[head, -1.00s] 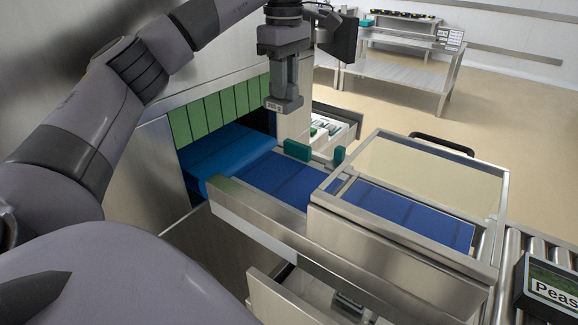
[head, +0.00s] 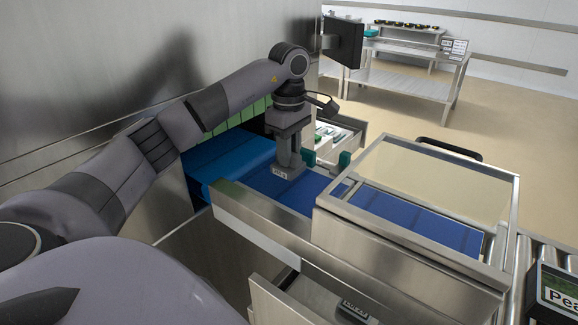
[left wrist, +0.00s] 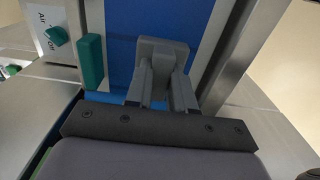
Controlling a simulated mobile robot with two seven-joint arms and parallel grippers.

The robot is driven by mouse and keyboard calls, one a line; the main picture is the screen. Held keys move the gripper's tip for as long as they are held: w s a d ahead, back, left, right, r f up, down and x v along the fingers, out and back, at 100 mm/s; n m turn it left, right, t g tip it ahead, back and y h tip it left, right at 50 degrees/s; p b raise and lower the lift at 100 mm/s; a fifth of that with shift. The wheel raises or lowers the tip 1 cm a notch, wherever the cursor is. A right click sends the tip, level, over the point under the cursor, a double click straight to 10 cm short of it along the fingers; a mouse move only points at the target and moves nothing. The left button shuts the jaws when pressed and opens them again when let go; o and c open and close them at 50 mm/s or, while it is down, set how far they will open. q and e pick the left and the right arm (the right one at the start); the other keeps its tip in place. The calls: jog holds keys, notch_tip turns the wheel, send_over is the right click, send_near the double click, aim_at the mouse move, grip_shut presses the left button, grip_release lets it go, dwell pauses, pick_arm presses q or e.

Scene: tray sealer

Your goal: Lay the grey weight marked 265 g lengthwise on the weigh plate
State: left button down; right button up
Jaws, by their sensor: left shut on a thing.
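The grey weight (head: 288,173) is in the jaws of my left gripper (head: 288,160), which points down. A pale label shows on its side in the head view, too small to read now. The gripper is shut on it, over the dark blue belt surface (head: 262,184) between the lighter blue infeed belt and the clear cover. I cannot tell whether the weight touches that surface. In the left wrist view the weight (left wrist: 163,50) sits across the fingertips above the blue strip (left wrist: 118,55). No part is clearly marked as the weigh plate. My right gripper is out of view.
A steel-framed clear cover (head: 432,190) stands just right of the weight. An open drawer below holds a dark labelled object (head: 353,309).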

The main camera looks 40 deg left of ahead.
pick_arm(q)
jog(key=shift+f, duration=1.85)
jog(key=shift+f, duration=0.15)
jog(key=c, duration=1)
grip_release()
jog(key=shift+o, duration=0.2)
notch_tip(320, 180, up, 12)
jog(key=shift+r+p, duration=0.15)
jog(key=shift+p, duration=0.35)
jog(key=shift+s, duration=0.1)
